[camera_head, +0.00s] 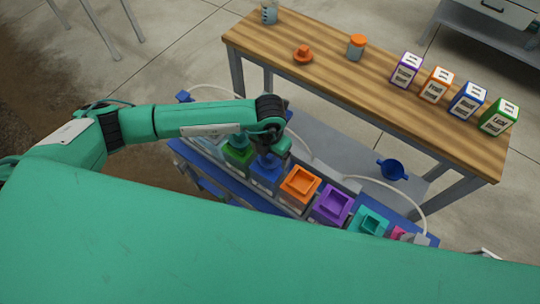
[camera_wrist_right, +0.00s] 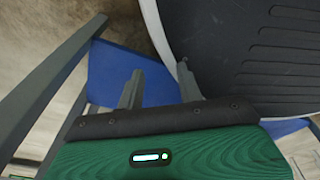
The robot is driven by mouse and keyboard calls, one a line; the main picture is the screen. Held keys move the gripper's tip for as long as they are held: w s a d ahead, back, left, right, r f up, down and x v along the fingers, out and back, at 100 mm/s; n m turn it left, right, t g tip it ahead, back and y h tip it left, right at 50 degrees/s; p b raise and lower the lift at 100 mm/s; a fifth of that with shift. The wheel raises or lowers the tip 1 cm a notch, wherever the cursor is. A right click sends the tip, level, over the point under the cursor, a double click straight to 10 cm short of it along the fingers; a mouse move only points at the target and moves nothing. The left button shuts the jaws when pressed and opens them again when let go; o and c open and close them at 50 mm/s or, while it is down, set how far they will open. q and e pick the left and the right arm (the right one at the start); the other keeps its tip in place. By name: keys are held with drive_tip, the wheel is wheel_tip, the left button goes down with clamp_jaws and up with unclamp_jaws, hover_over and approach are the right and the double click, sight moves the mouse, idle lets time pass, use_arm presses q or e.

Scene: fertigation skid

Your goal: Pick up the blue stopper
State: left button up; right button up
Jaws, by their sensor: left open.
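In the head view, a blue square tank (camera_head: 265,178) stands in the tank row, with a blue piece that looks like the blue stopper (camera_head: 267,161) at its top. My left gripper (camera_head: 275,154) is just above it, pointing down; its fingers are mostly hidden by the hand, and it is open. I cannot tell whether it touches the stopper. In the right wrist view, my right gripper (camera_wrist_right: 160,88) has its two fingers apart with nothing between them.
Green (camera_head: 238,153), orange (camera_head: 300,185), purple (camera_head: 332,206) and teal (camera_head: 369,221) tanks stand beside it. The wooden table (camera_head: 330,75) behind holds an orange stopper-like piece (camera_head: 302,55), a jar (camera_head: 356,48) and several labelled containers. A round blue object (camera_head: 393,169) lies below the table.

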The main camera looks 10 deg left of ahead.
use_arm(q)
drive_tip(key=shift+f, duration=1)
drive_tip(key=c, duration=1)
drive_tip(key=shift+c, duration=0.3)
drive_tip(key=shift+r, duration=0.15)
